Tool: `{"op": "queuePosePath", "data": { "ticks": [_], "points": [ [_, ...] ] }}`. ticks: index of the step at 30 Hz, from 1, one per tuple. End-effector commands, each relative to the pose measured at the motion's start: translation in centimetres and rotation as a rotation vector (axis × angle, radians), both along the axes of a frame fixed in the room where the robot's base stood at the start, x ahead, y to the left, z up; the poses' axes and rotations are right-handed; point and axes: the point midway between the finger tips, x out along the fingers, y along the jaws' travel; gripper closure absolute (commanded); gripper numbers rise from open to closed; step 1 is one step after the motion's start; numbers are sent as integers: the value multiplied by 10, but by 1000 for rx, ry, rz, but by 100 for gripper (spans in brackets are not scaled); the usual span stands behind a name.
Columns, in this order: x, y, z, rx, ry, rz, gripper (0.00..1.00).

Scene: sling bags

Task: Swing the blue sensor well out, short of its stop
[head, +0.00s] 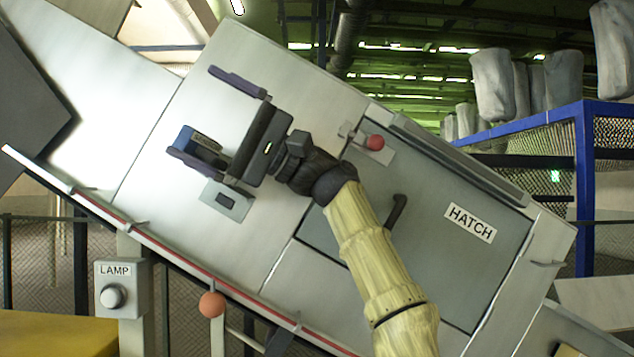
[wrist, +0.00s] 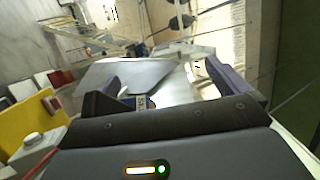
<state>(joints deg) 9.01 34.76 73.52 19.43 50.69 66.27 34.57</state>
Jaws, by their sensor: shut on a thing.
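The blue sensor (head: 184,138) is on the pale sloping panel, beside a partly hidden label, on the left in the head view. A small part of it shows between the fingers in the wrist view (wrist: 141,102). My gripper (head: 192,112) is shut on it, with the lower purple finger against or just in front of it. The upper finger looks well apart from it, and its contact cannot be made out. Both purple fingers also frame it in the wrist view (wrist: 158,68). The sensor's pivot and stop are hidden or too small to tell.
A grey plate (head: 226,200) sits just below the gripper on the panel. A red knob (head: 375,142) and a hatch (head: 440,235) with a dark handle (head: 397,211) lie to the right. A lamp box (head: 123,287) and an orange ball (head: 212,304) are below. The panel's upper left is clear.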

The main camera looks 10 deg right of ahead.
Motion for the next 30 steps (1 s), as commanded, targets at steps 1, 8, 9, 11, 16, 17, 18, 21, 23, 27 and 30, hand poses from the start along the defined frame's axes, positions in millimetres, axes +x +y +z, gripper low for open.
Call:
{"op": "queuePosePath", "data": {
  "ticks": [1,8,9,11,16,17,18,21,23,27,30],
  "points": [
    [-7,-12,9,30,-7,-7,18],
    [-12,-22,3,30,-7,-5,18],
    [-13,-24,2,30,-7,-5,18],
    [-14,-27,0,29,-7,-5,18],
    [-18,-34,-4,29,-6,-5,18],
    [-19,-35,-5,29,-7,-6,18],
    [-20,-37,-6,29,-7,-6,18],
    [-22,-41,-8,29,-7,-5,18],
    [-24,-44,-10,28,-8,-5,18],
    [-27,-50,-14,28,-7,-4,18],
    [-29,-54,-17,28,-7,-3,18]
  ]
}}
